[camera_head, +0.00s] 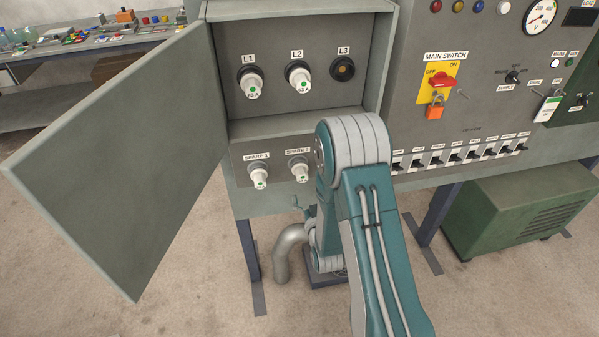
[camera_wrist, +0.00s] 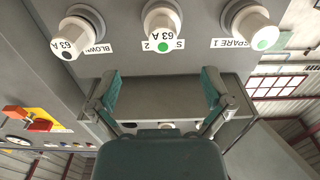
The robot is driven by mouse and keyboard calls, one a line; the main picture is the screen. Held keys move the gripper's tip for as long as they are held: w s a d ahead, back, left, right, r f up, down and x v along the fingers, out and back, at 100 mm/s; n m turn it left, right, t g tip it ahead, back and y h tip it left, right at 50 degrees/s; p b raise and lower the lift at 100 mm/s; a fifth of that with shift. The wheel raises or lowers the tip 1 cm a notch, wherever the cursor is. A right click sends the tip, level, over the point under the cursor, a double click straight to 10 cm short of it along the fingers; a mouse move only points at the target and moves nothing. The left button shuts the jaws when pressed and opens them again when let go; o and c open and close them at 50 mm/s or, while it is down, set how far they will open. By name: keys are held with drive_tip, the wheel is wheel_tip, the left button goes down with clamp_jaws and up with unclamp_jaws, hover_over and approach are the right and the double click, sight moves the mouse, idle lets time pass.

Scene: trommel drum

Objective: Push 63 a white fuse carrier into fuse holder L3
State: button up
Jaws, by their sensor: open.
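Fuse holder L3 (camera_head: 343,69) is a dark round socket with no white carrier in it, in the open cabinet. White 63 A carriers sit in L1 (camera_head: 251,84) and L2 (camera_head: 298,76). On the lower panel, white carriers sit at SPARE 1 (camera_head: 257,176) and SPARE 2 (camera_head: 299,170). The wrist view is upside down and shows the SPARE 2 carrier (camera_wrist: 162,25), the SPARE 1 carrier (camera_wrist: 250,30) and another 63 A carrier (camera_wrist: 76,37) by a BLOWN label. My gripper (camera_wrist: 160,82) is open and empty, its teal fingers apart, close to the SPARE 2 carrier without touching it.
The cabinet door (camera_head: 120,160) stands wide open at left. A main switch (camera_head: 441,80) with an orange padlock (camera_head: 434,108) and a row of breakers (camera_head: 460,154) are at right. My arm covers part of the lower panel. A green box (camera_head: 520,215) stands on the floor.

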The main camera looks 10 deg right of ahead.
sight(303, 179)
drive_tip(key=shift+w+a, duration=0.2)
drive_tip(key=shift+w, duration=4.35)
clamp_jaws()
drive_tip(key=shift+s, duration=0.1)
drive_tip(key=shift+s, duration=2.9)
drive_tip(key=shift+s, duration=2.55)
